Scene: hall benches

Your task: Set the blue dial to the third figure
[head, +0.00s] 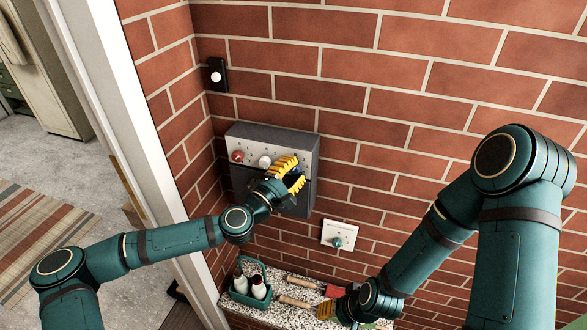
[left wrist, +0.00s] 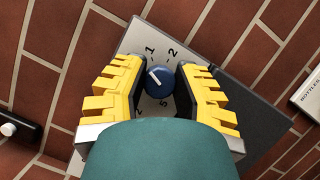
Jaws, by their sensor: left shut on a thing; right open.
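The blue dial (left wrist: 159,82) sits on a pale panel face (left wrist: 150,32) in the left wrist view, between the yellow fingers of my left gripper (left wrist: 158,88). The gripper is shut on it. The dial's white mark points up and left in that view. Figures 1, 2 and 5 are readable around it; another at lower left is partly covered, and the right finger hides part of the ring. In the head view my left gripper (head: 290,174) covers the dial on the grey wall box (head: 308,150). My right gripper (head: 328,312) is open, low over the ledge.
A red knob (head: 237,156) and a white knob (head: 264,161) are left of my left gripper on the box. A plate with a teal knob (head: 337,242) is below right. A black switch (head: 217,75) is upper left. The ledge holds a teal caddy (head: 240,296) with bottles.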

